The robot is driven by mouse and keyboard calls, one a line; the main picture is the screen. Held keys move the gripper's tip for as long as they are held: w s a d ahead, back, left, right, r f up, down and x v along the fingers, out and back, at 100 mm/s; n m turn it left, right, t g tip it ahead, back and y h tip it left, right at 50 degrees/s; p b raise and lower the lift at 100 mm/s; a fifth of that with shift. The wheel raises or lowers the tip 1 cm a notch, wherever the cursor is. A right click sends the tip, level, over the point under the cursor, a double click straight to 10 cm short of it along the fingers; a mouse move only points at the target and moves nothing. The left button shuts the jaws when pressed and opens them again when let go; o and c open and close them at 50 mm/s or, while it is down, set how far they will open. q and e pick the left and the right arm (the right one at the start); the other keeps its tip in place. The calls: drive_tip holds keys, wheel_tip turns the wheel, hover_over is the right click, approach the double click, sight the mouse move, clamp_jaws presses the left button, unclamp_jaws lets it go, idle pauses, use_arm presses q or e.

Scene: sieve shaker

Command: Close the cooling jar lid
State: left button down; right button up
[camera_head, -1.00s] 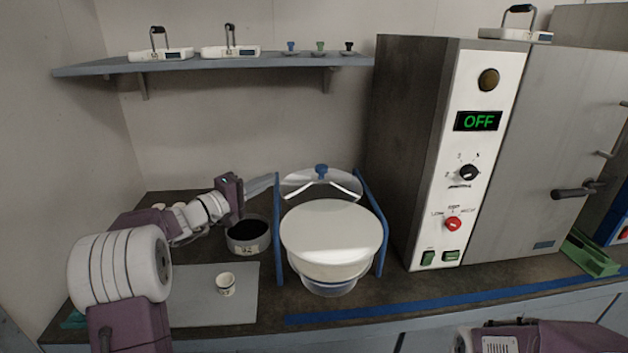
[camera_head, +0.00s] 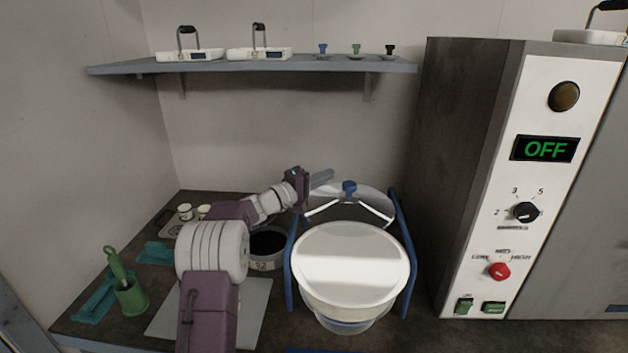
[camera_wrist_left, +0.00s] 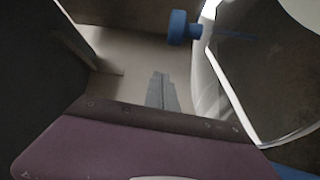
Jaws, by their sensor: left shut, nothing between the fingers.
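The cooling jar (camera_head: 352,278) stands on the bench, a round clear vessel with a broad white top face, between blue side rails. Its clear lid (camera_head: 330,207) is tilted up behind the jar, with a blue knob (camera_head: 349,187) near its top. The lid edge (camera_wrist_left: 232,105) and knob (camera_wrist_left: 182,27) also show in the left wrist view. My left gripper (camera_head: 322,178) is shut and empty, to the left of the knob and close to it. In the wrist view its fingertips (camera_wrist_left: 161,90) are pressed together; contact with the lid is not visible. My right gripper is not in view.
A dark-filled pot (camera_head: 266,262) labelled 92 stands left of the jar, partly behind my left arm. The oven-like cabinet (camera_head: 470,180) reading OFF stands right. A shelf (camera_head: 250,66) hangs above. A green holder (camera_head: 131,297) sits at left.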

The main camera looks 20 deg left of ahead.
sight(336, 195)
use_arm(q)
drive_tip(key=shift+x, duration=0.9)
drive_tip(key=shift+s+d+f, duration=0.25)
drive_tip(key=shift+s+d, duration=0.7)
drive_tip(key=shift+d, duration=0.25)
drive_tip(key=shift+s+d, duration=0.3)
drive_tip(key=shift+s, duration=0.1)
